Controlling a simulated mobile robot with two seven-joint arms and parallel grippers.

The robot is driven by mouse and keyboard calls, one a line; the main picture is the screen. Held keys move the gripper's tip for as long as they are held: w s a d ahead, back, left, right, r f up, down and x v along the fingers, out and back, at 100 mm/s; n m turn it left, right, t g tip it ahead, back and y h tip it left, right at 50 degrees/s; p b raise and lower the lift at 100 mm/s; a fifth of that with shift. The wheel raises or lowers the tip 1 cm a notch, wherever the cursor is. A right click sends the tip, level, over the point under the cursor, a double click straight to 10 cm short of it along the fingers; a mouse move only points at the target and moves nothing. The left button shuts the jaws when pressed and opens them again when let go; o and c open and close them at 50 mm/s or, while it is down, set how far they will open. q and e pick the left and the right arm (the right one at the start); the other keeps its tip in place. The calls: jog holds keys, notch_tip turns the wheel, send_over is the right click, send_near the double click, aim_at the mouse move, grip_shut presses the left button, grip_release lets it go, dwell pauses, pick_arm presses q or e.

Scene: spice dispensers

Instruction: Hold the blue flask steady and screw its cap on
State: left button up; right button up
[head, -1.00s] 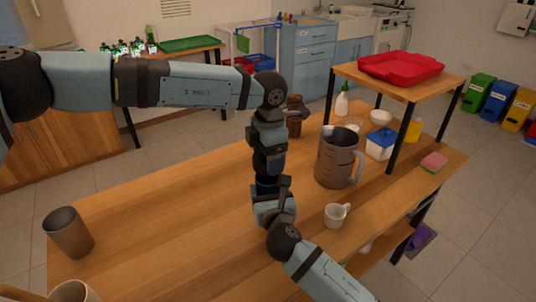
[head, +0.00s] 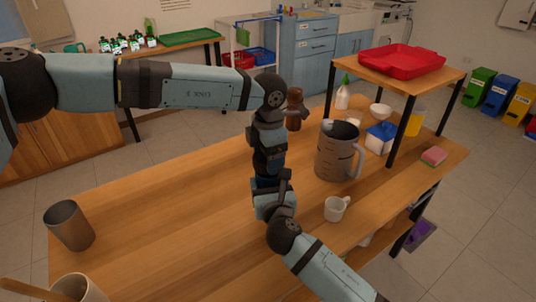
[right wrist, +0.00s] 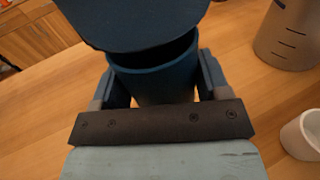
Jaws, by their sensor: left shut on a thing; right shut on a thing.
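The blue flask (right wrist: 153,82) stands in the right wrist view between the fingers of my right gripper (right wrist: 160,74), which is shut on its body. The dark blue cap (right wrist: 135,24) is above the flask mouth. A dark gap shows between cap and rim at the right, and the cap looks tilted. In the head view my left gripper (head: 267,166) points down from above, shut on the cap, its fingers mostly hidden. My right gripper (head: 272,190) is just below it. Only a little blue of the flask (head: 264,182) shows there between the arms.
A large grey jug (head: 336,155) and a white mug (head: 335,210) stand right of the grippers. A brown bottle (head: 294,112) is behind them. A raised shelf with a red tray (head: 400,62) is at the back right. The table to the left is clear up to a brown cup (head: 68,226).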

pick_arm(q)
jog(key=shift+f, duration=0.6)
pick_arm(e)
jog(key=c, duration=0.4)
pick_arm(q)
jog(key=m, duration=0.4)
pick_arm(e)
jog(key=shift+c, duration=0.2)
pick_arm(q)
jog(key=m, duration=2.8)
jog(key=shift+m, duration=0.3)
